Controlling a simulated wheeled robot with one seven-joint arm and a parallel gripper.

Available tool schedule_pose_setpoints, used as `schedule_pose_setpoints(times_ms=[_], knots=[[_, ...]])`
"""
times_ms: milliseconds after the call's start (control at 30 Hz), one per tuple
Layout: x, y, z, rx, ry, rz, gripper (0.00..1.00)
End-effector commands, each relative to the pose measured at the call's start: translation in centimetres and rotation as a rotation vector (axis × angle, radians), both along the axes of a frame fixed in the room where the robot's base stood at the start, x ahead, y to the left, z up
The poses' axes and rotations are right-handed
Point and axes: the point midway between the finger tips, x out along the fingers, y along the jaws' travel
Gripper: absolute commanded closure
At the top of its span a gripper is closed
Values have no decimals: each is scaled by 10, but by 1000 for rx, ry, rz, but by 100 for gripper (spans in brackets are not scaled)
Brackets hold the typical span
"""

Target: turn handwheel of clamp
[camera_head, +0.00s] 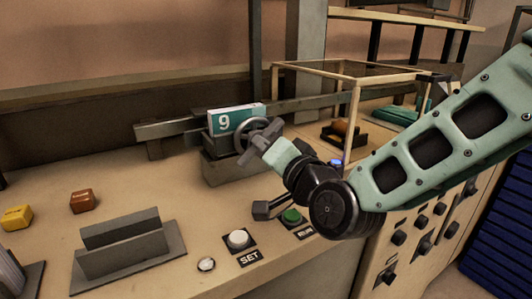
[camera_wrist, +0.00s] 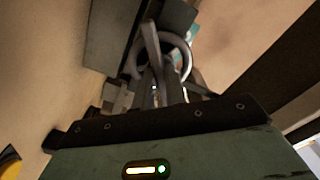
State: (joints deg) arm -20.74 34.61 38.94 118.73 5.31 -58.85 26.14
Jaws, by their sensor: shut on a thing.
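The clamp (camera_head: 228,165) is a dark grey block on the bench, with a teal and white block marked 9 (camera_head: 237,117) at its top. Its grey handwheel (camera_head: 244,155) faces the front right, and my gripper (camera_head: 262,147) is at it. In the wrist view the handwheel (camera_wrist: 183,45) shows as a ring with a bar, right at the fingers of my gripper (camera_wrist: 160,85). The fingers are shut on the handwheel. The exact contact between fingers and wheel is partly hidden by the gripper's own body in the head view.
A white SET button (camera_head: 238,239), a green button (camera_head: 291,216) and a lever (camera_head: 262,210) sit just below my wrist. A grey slotted holder (camera_head: 125,245) stands front left, near orange (camera_head: 82,201) and yellow (camera_head: 17,217) blocks. A framed glass case (camera_head: 340,75) stands behind my arm.

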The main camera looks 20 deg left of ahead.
Motion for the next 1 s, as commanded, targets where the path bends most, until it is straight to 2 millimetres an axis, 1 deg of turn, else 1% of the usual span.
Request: schedule_pose_setpoints(times_ms=[467,500,533,567,867,1000], knots=[[0,0,-2,-13,-9,2,100],[0,0,-2,-13,-9,2,79],[0,0,-2,-12,-8,2,70],[0,0,-1,-12,-8,1,65],[-1,-1,-1,-10,-9,1,65],[-9,-10,-1,-10,-11,1,65]])
